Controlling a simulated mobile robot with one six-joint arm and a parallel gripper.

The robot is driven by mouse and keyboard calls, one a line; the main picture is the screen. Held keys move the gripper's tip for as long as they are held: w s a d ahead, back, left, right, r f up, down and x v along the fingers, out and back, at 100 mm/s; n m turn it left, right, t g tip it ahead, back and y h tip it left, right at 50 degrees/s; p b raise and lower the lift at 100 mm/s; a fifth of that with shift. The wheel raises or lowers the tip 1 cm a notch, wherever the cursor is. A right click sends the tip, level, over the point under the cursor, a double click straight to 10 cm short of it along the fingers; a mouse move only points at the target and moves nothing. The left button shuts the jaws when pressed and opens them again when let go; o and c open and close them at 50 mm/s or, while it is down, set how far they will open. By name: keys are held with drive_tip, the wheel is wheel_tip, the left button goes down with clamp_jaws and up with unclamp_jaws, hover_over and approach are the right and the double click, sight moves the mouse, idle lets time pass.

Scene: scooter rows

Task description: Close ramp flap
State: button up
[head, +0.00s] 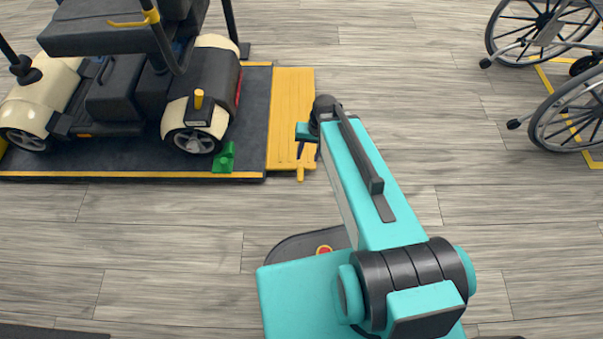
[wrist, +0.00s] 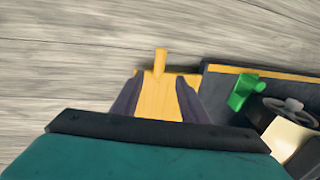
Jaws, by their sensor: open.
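The yellow ramp flap (head: 291,112) lies flat on the floor along the right edge of the dark platform (head: 90,160). A small yellow tab (head: 300,174) sticks out from its near end. In the wrist view the flap (wrist: 158,98) and its tab (wrist: 160,60) show ahead of my gripper. My gripper (head: 308,150) is over the flap's near right part in the head view. In the wrist view its two dark fingers (wrist: 157,103) are apart, one on each side of the flap's strip, with nothing held. I cannot tell whether they touch it.
A cream and black scooter (head: 140,85) stands on the platform. A green wedge (head: 224,157) sits by its wheel at the platform's near edge; it also shows in the wrist view (wrist: 241,92). A wheelchair (head: 570,100) stands at the right. The floor between is clear.

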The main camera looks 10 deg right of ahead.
sight(301, 174)
drive_tip(key=shift+f, duration=0.1)
drive_tip(key=f+b, duration=0.2)
drive_tip(key=f, duration=0.2)
drive_tip(key=a+f+b, duration=0.1)
drive_tip(key=f, duration=0.4)
drive_tip(key=a+f+b, duration=0.1)
drive_tip(key=f+b, duration=0.1)
drive_tip(key=f, duration=0.2)
drive_tip(key=shift+w+a+f+b, duration=0.25)
drive_tip(key=shift+b, duration=0.1)
clamp_jaws()
